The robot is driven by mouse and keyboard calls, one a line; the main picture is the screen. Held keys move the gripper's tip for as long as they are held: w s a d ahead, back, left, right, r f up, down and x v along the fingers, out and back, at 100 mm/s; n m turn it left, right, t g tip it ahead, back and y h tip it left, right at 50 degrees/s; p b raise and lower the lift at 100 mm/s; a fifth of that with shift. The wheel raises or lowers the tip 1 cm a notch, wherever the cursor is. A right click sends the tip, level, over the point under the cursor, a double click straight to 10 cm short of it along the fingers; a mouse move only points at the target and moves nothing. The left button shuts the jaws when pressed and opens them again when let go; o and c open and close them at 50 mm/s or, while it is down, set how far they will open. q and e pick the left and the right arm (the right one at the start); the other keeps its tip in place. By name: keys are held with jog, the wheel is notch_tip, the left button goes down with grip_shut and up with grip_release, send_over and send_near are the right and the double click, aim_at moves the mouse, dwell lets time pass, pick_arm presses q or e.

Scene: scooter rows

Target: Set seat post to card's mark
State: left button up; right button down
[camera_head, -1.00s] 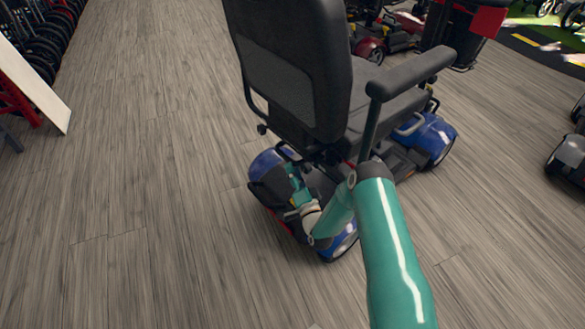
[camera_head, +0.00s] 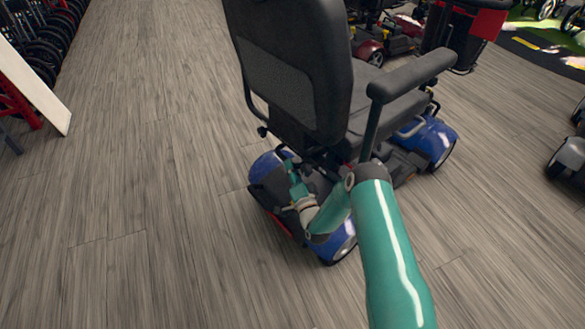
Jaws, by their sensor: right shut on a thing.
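A blue mobility scooter with a black seat (camera_head: 290,80) stands in the middle of the head view, its back towards me. Its blue rear body (camera_head: 266,166) sits low under the seat. My right arm comes in from the bottom right and bends down behind the seat. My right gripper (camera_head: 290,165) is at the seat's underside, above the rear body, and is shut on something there. What it holds is mostly hidden by the gripper and the seat; it may be the seat post, but I cannot tell. No card or mark shows. My left gripper is not in view.
Grey plank floor is clear to the left. A white board (camera_head: 35,90) leans on a red stand at the left, by a row of wheels (camera_head: 42,40). Other scooters (camera_head: 385,35) stand behind, and one (camera_head: 570,158) is at the right edge.

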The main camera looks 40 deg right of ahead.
jog(key=shift+f, duration=0.15)
notch_tip(320, 180, down, 3)
jog(key=shift+r+b, duration=0.1)
jog(key=shift+b, duration=1.15)
jog(key=shift+r, duration=0.1)
jog(key=c, duration=1)
grip_release()
jog(key=shift+r, duration=0.1)
jog(key=shift+c, duration=0.2)
jog(key=shift+s, duration=0.1)
jog(key=v, duration=1.2)
